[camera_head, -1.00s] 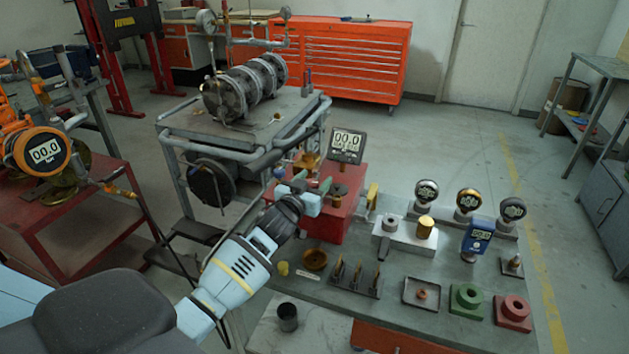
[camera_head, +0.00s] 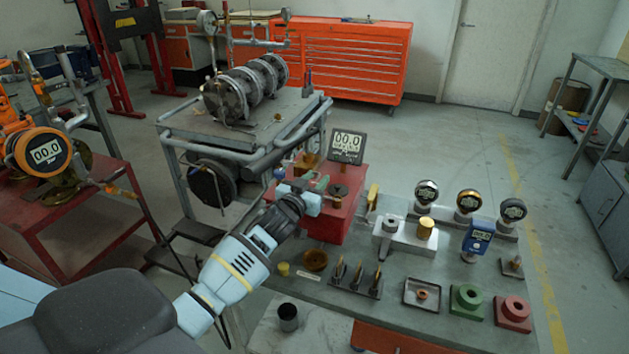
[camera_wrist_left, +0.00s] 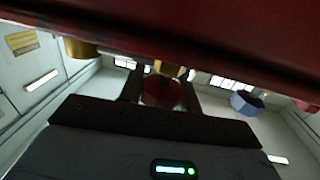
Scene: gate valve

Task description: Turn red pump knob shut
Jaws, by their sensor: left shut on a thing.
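The red pump (camera_head: 330,218) is a red block on the grey bench, with a square dark gauge (camera_head: 347,146) above it reading about 00.0. My left gripper (camera_head: 310,191) is at the pump's left front side, reaching in from the lower left. In the left wrist view a round red knob (camera_wrist_left: 162,92) sits between the two dark fingers, and the gripper is shut on it. In the head view the knob is hidden behind the fingers. My right gripper is not in view.
Right of the pump stand a grey block with a brass cylinder (camera_head: 426,227), several round gauges and a blue gauge (camera_head: 478,238). A dark cup (camera_head: 288,317) and small brass parts are near my left arm. A grey cart (camera_head: 240,130) stands behind.

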